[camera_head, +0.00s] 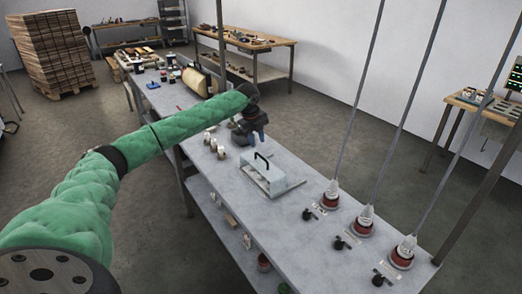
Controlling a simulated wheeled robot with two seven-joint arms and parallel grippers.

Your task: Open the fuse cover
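The fuse cover (270,177) is a clear, pale box with a black handle on top. It sits on the grey bench in the middle of the view and looks closed over its base. My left arm, in a green sleeve, reaches in from the left. My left gripper (248,133) is dark and points down above the bench, behind the cover and slightly to its left. It appears apart from the cover. Its fingers are too small and dark to tell whether they are open. My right gripper is not in view.
Several small pale cylinders (213,143) stand on the bench left of the cover. Red-based fittings with rods (330,197) and black knobs (307,214) line the bench's near right part.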

